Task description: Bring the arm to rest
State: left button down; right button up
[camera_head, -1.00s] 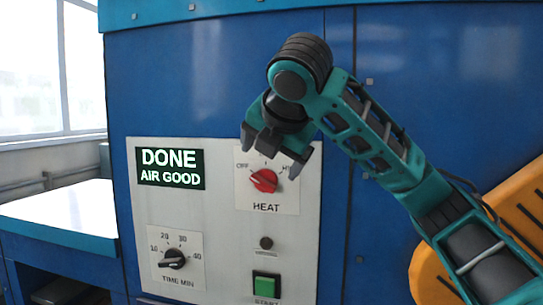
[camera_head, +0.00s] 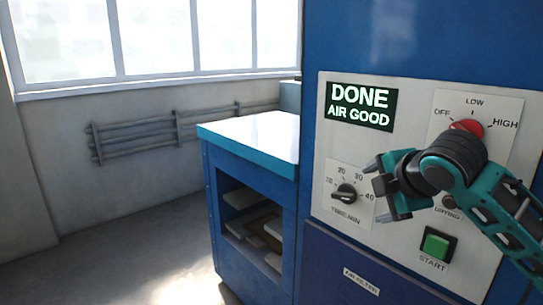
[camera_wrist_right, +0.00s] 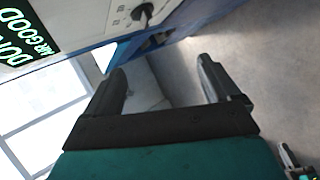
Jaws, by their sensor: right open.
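My right gripper (camera_head: 380,189) is open and empty. In the head view it points left in front of the lower part of the control panel (camera_head: 410,240), between the time knob (camera_head: 346,194) and the START button. Its two fingers are spread apart in the right wrist view (camera_wrist_right: 165,88), with only floor and wall between them. My right arm comes in from the right edge and hides part of the panel below the red heat knob (camera_head: 467,127).
The display (camera_head: 360,106) reads DONE AIR GOOD. A green START button (camera_head: 437,244) sits low on the panel. A blue cabinet with a white top (camera_head: 255,135) and open shelves stands left of the dryer. Open floor (camera_head: 130,265) lies further left, below a window and wall pipes (camera_head: 165,132).

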jog(key=s+a+f+m+y, duration=0.1)
jog(key=s+a+f+m, duration=0.15)
jog(key=f, duration=0.45)
jog(key=s+a+f+m+y, duration=0.1)
jog(key=a+f+m, duration=0.15)
jog(key=f, duration=0.45)
jog(key=s+a+f+m+y, duration=0.1)
jog(key=s+f+m, duration=0.15)
jog(key=f, duration=0.45)
jog(key=s+d+f+m+h, duration=0.2)
jog(key=s+f+m, duration=0.8)
jog(key=s+f, duration=0.6)
jog(key=s+d, duration=0.1)
jog(key=s, duration=0.1)
jog(key=shift+s+d+f+t, duration=0.15)
jog(key=shift+s+f+t, duration=0.15)
jog(key=shift+s, duration=0.1)
